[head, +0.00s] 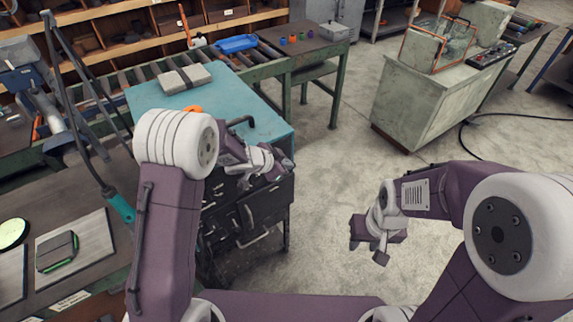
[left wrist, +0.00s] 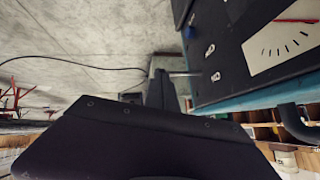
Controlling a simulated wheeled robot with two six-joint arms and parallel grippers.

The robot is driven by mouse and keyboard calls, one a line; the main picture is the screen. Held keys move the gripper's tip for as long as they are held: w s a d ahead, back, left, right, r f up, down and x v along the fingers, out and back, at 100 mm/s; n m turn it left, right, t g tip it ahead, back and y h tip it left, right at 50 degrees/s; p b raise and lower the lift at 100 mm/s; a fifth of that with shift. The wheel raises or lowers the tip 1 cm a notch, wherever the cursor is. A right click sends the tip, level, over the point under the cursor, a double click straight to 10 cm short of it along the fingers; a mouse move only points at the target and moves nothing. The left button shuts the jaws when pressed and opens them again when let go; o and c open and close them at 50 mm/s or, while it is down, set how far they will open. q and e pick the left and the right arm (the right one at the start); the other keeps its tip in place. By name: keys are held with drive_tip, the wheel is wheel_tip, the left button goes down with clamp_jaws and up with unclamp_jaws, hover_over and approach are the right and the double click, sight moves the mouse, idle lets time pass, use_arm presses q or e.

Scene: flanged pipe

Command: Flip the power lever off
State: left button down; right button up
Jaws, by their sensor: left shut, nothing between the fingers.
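My left gripper (head: 284,168) is shut and empty, at the front right corner of the teal-topped bench (head: 150,97) in the head view. In the left wrist view a black panel (left wrist: 232,62) carries several small toggles and a white gauge face (left wrist: 285,42) with a red needle. A thin grey rod (left wrist: 186,74) runs from the panel side toward my dark finger (left wrist: 160,90); I cannot tell whether it is the power lever or whether they touch. The panel face is hidden in the head view. My right gripper (head: 378,240) hangs over open floor, its jaw gap unclear.
A black bent handle (head: 240,122) stands on the bench top, near a grey block (head: 183,79). Black drawers (head: 255,212) are below. A pale cabinet (head: 425,105) stands at the back right. The concrete floor (head: 330,165) between is clear.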

use_arm(q)
drive_tip(key=f+t+b, duration=0.1)
drive_tip(key=b, duration=0.4)
drive_tip(key=m+t+y+b, duration=0.1)
drive_tip(key=b, duration=0.4)
drive_tip(key=shift+s+d+f, duration=0.15)
drive_tip(key=shift+s+f, duration=0.1)
drive_tip(key=shift+f, duration=0.1)
drive_tip(key=shift+r, duration=0.1)
idle(0.4)
